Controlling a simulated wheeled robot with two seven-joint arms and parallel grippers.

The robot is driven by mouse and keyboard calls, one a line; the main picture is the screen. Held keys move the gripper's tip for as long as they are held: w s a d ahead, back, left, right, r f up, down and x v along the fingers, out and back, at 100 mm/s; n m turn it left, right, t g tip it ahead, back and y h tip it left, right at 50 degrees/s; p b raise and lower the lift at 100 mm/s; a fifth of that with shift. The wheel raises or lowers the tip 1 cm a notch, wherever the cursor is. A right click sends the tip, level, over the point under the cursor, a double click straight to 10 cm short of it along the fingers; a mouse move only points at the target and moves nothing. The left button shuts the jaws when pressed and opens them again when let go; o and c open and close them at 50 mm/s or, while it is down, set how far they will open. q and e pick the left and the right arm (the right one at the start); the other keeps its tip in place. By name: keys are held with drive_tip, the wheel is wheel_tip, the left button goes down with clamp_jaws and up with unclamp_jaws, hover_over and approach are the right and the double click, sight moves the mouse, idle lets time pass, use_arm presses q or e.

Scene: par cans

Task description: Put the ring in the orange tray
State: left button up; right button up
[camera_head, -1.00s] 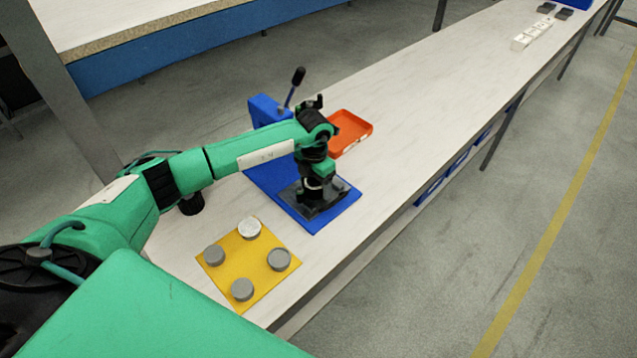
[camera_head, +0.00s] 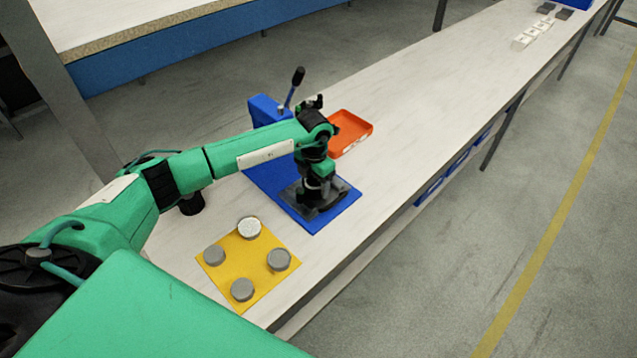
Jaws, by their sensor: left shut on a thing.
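The orange tray (camera_head: 362,134) lies on the bench just beyond my left wrist, and my arm covers part of its left side. My left gripper (camera_head: 314,202) points down over the dark plate on the blue press base (camera_head: 342,215). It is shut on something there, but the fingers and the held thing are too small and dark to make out. I cannot pick out the ring for certain. My right gripper is not in view.
The blue press with its black-knobbed lever (camera_head: 297,77) stands behind my left forearm. A yellow mat (camera_head: 262,268) with several grey round cans lies nearer. White blocks (camera_head: 522,42) sit far along the bench. The bench right of the tray is clear.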

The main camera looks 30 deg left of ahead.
use_arm(q)
drive_tip(key=shift+r+p, duration=1.4)
drive_tip(key=shift+r, duration=1)
drive_tip(key=shift+r+p, duration=0.35)
drive_tip(key=shift+r, duration=0.3)
drive_tip(key=shift+r+p, duration=0.8)
drive_tip(key=shift+r, duration=0.7)
